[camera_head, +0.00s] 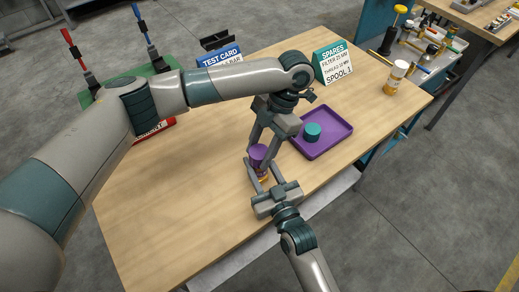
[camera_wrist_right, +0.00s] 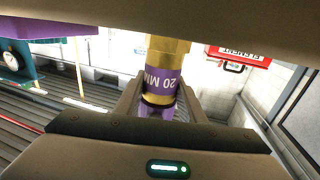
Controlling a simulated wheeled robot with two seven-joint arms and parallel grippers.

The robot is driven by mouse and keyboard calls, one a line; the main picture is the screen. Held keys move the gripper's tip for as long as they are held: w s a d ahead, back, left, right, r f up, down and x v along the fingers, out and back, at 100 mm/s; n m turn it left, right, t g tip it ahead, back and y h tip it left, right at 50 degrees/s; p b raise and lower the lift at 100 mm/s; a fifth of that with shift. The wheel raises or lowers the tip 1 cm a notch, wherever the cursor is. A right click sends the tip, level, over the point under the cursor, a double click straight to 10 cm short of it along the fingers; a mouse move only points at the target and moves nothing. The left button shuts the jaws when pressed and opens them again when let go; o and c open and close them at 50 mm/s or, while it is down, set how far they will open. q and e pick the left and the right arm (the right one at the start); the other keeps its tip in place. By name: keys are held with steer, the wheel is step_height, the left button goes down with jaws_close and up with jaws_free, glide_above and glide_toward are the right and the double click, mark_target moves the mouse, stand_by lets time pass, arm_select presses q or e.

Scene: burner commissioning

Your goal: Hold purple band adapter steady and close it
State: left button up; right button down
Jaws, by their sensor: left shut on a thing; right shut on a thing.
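The purple band adapter shows in the right wrist view (camera_wrist_right: 163,75) as a brass-coloured body with a purple band lettered "20 M". In the head view only its yellowish lower part (camera_head: 263,178) shows between the fingers. A purple cap-like piece (camera_head: 258,153) sits above it, upright or nearly so. My left gripper (camera_head: 262,148) comes from above and is shut on this purple piece. My right gripper (camera_head: 259,173) comes from the front and is shut on the adapter body. The fingers hide where the two pieces meet.
A purple tray (camera_head: 337,143) with a teal cap (camera_head: 312,131) lies just right of the grippers. A test card (camera_head: 219,56) is behind my left arm. The table's left front is clear.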

arm_select(q)
steer(key=m, duration=0.1)
steer(key=m+t, duration=0.1)
steer(key=m, duration=0.2)
steer(key=shift+d+r+t, duration=0.2)
steer(key=shift+d+t, duration=0.05)
steer(key=shift+t, duration=0.15)
steer(key=shift+a+f+m+y, duration=0.15)
steer(key=shift+m+y, duration=0.25)
steer(key=shift+m, duration=0.2)
steer(key=o, duration=1)
steer(key=shift+s+a+r, duration=0.1)
steer(key=shift+r, duration=2.1)
steer(key=shift+c, duration=0.4)
